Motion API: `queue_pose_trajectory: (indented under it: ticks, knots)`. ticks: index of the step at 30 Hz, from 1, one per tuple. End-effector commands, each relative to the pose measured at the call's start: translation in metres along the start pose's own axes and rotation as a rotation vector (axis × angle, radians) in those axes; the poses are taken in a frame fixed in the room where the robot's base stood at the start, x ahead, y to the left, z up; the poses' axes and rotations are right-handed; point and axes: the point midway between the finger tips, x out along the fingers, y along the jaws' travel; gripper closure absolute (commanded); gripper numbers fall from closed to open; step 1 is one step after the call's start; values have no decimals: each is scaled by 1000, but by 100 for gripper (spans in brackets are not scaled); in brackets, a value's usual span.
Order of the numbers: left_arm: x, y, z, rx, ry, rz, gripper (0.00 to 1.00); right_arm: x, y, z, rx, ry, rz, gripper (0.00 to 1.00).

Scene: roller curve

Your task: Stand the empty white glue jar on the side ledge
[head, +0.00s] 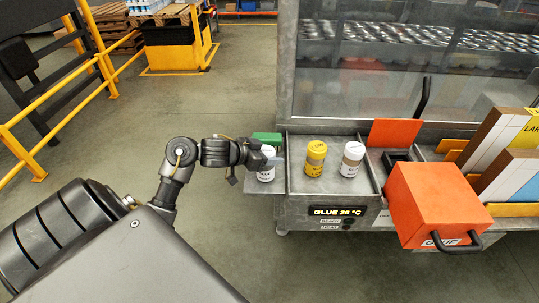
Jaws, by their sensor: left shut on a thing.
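My left gripper (264,157) reaches in from the left and is shut on a white jar (266,175) with a printed label. The jar is upright at the grey side ledge (262,187), left of the metal tray. The gripper hides its upper part, and I cannot tell whether its base touches the ledge. A second white jar (350,162) with a grey-brown top band and a yellow jar (315,160) stand upright in the tray (332,186). My right gripper is not in view.
A green block (266,139) sits just behind the held jar. A display reading "GLUE 25 °C" (338,211) is on the tray's front. An orange box (436,200) with a black handle stands to the right. Yellow railings (88,50) stand at the left, with open floor between.

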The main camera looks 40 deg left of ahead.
Motion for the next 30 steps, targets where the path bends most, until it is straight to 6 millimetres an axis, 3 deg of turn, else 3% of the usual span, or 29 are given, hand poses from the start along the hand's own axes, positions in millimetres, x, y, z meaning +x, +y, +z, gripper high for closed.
queue_pose_trajectory:
  ticks: [10, 11, 16, 26, 30]
  knots:
    - [2, 0, 3, 0, -1, 0, 71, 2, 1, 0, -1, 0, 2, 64]
    - [2, 0, 3, 0, -1, 0, 47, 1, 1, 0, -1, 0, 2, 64]
    - [1, 0, 2, 0, 0, 0, 27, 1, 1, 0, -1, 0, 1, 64]
    - [-1, 0, -2, 1, 1, -1, 27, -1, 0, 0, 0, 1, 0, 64]
    - [-19, -1, 0, 5, -1, -4, 27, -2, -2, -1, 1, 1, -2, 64]
